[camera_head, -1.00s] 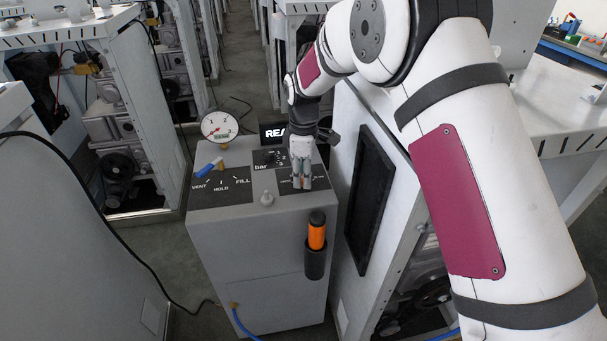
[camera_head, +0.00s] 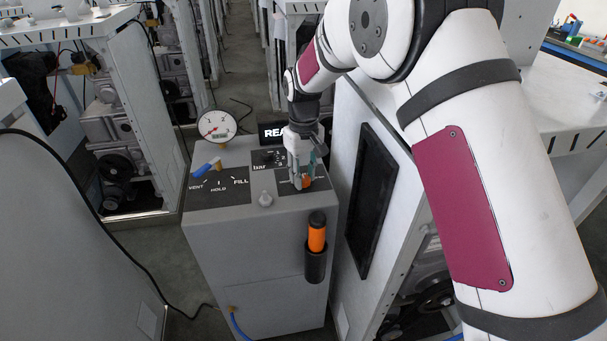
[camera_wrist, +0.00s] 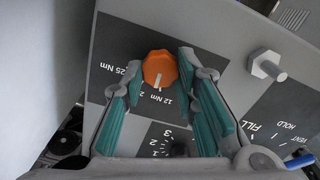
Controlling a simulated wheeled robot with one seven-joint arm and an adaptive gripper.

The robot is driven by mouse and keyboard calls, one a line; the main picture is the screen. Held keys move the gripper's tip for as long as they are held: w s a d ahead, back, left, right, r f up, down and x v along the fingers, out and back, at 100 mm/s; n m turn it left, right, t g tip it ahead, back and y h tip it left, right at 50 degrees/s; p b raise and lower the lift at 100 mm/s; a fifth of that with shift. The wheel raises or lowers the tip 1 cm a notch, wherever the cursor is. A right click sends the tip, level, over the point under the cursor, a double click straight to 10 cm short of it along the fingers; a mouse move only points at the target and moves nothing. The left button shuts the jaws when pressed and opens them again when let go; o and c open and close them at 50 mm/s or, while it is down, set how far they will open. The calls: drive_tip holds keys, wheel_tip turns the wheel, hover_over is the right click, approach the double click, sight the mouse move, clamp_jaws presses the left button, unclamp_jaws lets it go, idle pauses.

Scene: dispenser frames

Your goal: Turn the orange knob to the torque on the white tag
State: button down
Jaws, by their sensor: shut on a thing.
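The orange knob (camera_wrist: 159,68) sits on a dark panel on top of the grey cabinet (camera_head: 258,240). It also shows in the head view (camera_head: 307,183), partly behind my fingers. My gripper (camera_wrist: 160,67) has its teal-padded fingers on either side of the knob and is shut on it. In the wrist view the knob's white mark points down in the picture, between the "12 Nm" label (camera_wrist: 167,98) and a partly hidden label starting with 2. A "25 Nm" label (camera_wrist: 119,74) lies to the left. I cannot make out a white tag in either view.
A blue-handled lever (camera_head: 206,168) stands by VENT, HOLD and FILL markings. A round gauge (camera_head: 217,126) and a dark display (camera_head: 274,134) reading "REA" stand at the back. A bolt (camera_wrist: 266,66) rises near the knob. An orange-and-black handle (camera_head: 317,236) sits in a front holder.

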sight(304, 178)
drive_tip(key=m, duration=0.4)
drive_tip(key=shift+m, duration=0.3)
idle(0.3)
drive_tip(key=c, duration=1.3)
unclamp_jaws()
drive_tip(key=shift+r, duration=0.1)
wheel_tip(304, 178, up, 12)
drive_tip(key=shift+f, duration=0.1)
